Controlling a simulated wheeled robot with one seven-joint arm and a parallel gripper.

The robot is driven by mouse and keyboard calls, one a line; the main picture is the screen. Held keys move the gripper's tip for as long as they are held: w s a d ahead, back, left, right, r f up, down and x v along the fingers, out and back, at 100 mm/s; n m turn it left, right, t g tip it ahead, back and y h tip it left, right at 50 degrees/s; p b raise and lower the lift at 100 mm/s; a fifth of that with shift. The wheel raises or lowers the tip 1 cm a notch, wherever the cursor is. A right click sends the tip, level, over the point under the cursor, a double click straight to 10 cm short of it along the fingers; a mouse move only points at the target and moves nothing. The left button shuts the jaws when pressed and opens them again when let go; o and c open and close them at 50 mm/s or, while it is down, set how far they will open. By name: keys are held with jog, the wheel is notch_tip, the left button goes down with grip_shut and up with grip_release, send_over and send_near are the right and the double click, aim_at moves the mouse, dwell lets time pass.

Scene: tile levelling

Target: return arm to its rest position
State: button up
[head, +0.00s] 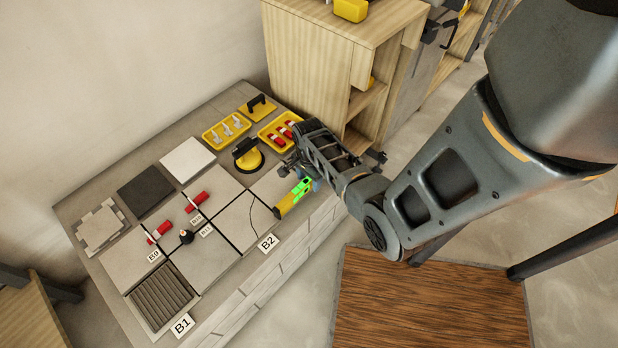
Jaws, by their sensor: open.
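My arm reaches in from the right over the near right part of the low tiled platform (112,255). My gripper (291,168) is at the platform's right end, just above or beside a yellow tool with a bright green part (291,198). The tool lies on a pale tile near the platform's front edge. The gripper is open and seems to hold nothing. Its fingers are small and dark here, and I cannot tell whether they touch the tool.
A wooden shelf unit (312,60) stands close behind my gripper. A brown wooden board (432,305) lies in front.

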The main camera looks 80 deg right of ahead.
notch_tip(320, 180, up, 8)
jog(key=shift+f+p, duration=0.15)
jog(key=shift+p, duration=0.5)
